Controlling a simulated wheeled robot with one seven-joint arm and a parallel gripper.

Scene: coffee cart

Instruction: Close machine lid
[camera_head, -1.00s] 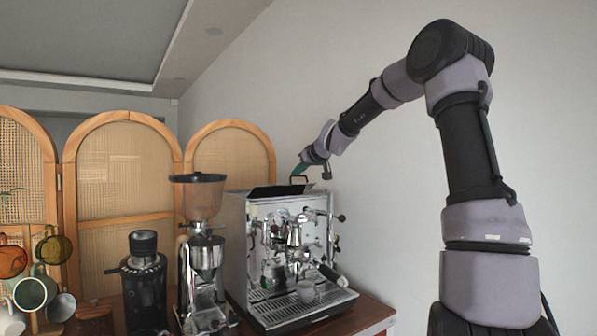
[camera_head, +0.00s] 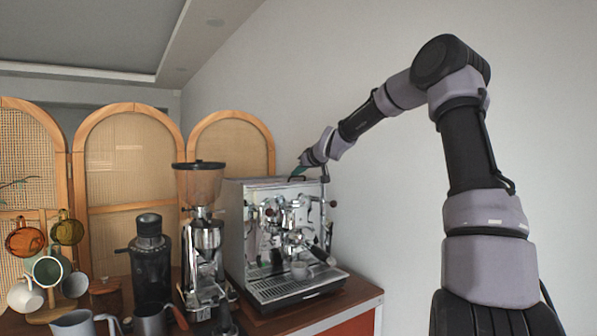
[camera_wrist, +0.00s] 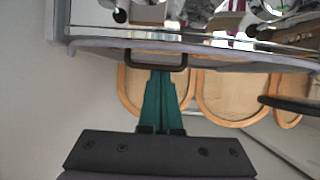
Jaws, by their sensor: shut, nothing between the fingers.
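The chrome espresso machine (camera_head: 234,225) stands on the counter. Its lid (camera_head: 262,181) now lies level with the machine's top, with no raised panel showing. A black lid handle (camera_head: 296,178) sits near the right side of the top. My gripper (camera_head: 299,170) has teal fingers and is at this handle. In the wrist view the handle (camera_wrist: 186,60) is a black loop below the machine's edge (camera_wrist: 230,47). My shut, empty fingers (camera_wrist: 162,74) reach up to the loop and overlap it; whether they touch it is unclear.
A coffee grinder (camera_head: 203,240) and a dark grinder (camera_head: 150,262) stand left of the machine. Mugs (camera_head: 48,268) hang at far left, with metal pitchers (camera_head: 75,324) in front. Rattan screens (camera_head: 120,160) stand behind. The wall to the right is clear.

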